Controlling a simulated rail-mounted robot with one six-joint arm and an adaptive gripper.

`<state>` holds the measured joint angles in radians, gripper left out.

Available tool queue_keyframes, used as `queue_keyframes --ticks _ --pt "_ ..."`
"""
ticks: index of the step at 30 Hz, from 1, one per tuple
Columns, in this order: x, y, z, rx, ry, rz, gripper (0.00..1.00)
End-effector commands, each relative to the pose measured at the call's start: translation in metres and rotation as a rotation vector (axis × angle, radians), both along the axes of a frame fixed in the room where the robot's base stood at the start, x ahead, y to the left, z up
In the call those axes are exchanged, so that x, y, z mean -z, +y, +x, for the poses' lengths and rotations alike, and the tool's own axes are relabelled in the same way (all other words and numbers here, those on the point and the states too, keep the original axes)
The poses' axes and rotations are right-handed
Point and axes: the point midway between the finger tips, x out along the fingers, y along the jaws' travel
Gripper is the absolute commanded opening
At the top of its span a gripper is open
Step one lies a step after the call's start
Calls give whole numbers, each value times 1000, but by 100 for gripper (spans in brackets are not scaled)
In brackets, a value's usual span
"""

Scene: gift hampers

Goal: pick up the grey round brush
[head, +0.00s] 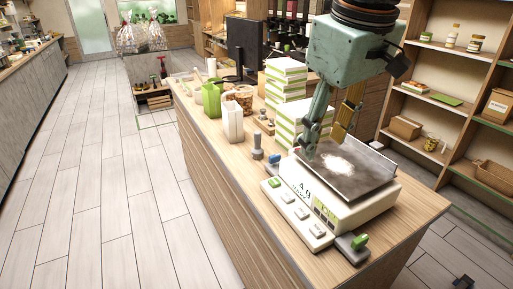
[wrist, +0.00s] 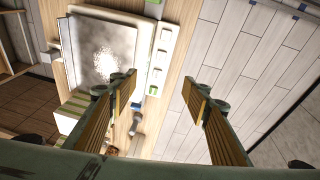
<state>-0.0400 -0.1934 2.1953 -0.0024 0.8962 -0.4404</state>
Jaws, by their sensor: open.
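A small grey upright thing with a rounded base (head: 257,146), which looks like the grey round brush, stands on the wooden counter left of the scale. In the wrist view the grey thing (wrist: 136,124) shows below and left of the space between my fingers. My gripper (head: 326,142) is open and empty, pointing down over the scale's plate in the head view. In the wrist view my gripper (wrist: 160,91) has its two fingers wide apart, with counter edge and floor between them. Nothing touches the fingers that I can see.
The scale (head: 345,205) with its metal plate stands close by. A small blue-topped thing (head: 274,158) stands beside the grey one. Stacked white-green boxes (head: 286,92), a green bag (head: 212,98) and a white bag (head: 232,120) stand farther back. The floor left of the counter is clear.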

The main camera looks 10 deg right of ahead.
Motion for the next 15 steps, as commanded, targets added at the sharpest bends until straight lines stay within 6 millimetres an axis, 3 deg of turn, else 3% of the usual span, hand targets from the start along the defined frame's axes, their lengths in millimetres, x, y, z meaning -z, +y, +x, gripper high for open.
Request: queue_keyframes --ticks 15 --pt "-7 12 92 -199 43 -43 44"
